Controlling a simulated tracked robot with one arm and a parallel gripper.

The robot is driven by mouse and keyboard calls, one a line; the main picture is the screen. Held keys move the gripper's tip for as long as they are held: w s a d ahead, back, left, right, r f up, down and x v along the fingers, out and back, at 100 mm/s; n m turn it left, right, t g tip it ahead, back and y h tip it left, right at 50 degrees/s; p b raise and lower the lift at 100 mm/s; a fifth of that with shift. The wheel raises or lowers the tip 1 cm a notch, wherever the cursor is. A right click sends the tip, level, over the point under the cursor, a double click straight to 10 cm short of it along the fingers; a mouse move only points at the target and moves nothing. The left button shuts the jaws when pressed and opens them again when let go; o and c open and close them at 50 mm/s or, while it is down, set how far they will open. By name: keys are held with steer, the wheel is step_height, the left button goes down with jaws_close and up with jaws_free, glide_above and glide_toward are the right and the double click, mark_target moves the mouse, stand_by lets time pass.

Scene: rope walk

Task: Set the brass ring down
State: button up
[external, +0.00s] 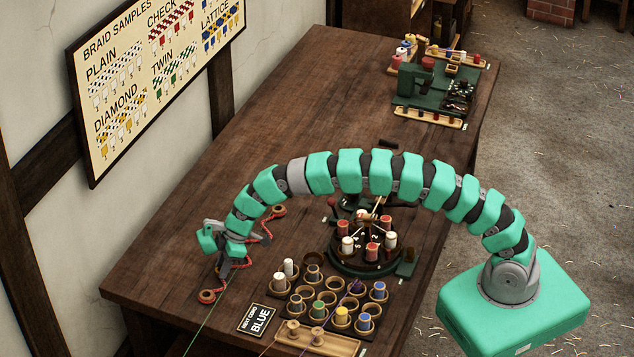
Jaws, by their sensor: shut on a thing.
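My gripper (222,274) is at the left of the bench, pointing down over a red twisted cord. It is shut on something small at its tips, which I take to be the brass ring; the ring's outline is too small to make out. The red cord (266,236) runs between two round orange-brown pieces, one near the gripper at lower left (207,296) and one farther back (278,210). A thin green line (207,325) runs from near the fingertips to the lower left. I cannot tell whether the held thing touches the bench.
A green round braiding stand (370,262) with red and white bobbins stands under my arm's arch. A rack of bobbin cups (326,302), a wooden tray (318,340) and a "BLUE" card (257,319) lie in front. The far middle of the bench (290,110) is clear.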

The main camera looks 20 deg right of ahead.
steer(key=shift+f, duration=0.65)
steer(key=o, duration=1)
steer(key=shift+c, duration=0.2)
steer(key=v, duration=1.2)
steer(key=shift+r, duration=0.1)
